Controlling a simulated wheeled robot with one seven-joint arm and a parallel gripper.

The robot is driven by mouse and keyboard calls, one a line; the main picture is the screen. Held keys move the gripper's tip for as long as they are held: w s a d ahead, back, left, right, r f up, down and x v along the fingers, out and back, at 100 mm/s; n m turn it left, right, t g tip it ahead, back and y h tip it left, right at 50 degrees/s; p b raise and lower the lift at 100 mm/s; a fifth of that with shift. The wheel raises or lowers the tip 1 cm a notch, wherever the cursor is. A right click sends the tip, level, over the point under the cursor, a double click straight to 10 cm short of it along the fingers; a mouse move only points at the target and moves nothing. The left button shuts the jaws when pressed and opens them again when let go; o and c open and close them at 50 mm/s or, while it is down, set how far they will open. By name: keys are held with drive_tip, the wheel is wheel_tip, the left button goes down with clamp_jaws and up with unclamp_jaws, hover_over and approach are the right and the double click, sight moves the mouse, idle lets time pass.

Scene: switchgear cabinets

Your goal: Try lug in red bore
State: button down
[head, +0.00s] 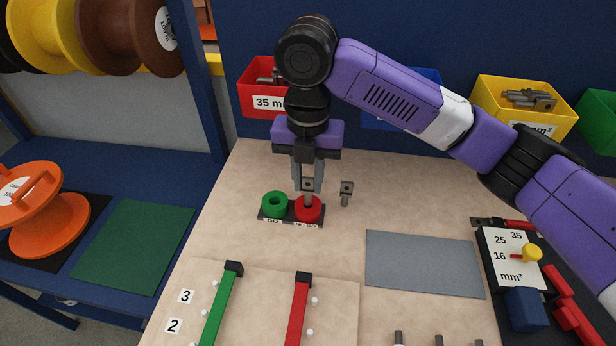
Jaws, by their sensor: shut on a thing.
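The red bore (308,212) is a red ring on a small dark base, to the right of a matching green bore (274,203). My gripper (308,180) points down directly above the red bore. It is shut on a grey metal lug (308,197), whose flat holed end is between the fingers. The lug's barrel points down at the red bore's opening. I cannot tell whether its lower end is inside the opening or just over it. Another grey lug (346,192) stands on the bench just right of the gripper, apart from it.
A grey mat (424,264) lies bare on the right. A crimping tool with a size dial (515,255) lies at the far right. Green (222,300) and red (299,305) cables lie in front. A red bin (254,88) and a yellow bin (525,105) stand behind.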

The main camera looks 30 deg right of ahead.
drive_tip(key=shift+f, duration=0.4)
idle(0.8)
drive_tip(key=c, duration=1.1)
unclamp_jaws()
wheel_tip(320, 180, up, 8)
drive_tip(key=shift+f, duration=0.1)
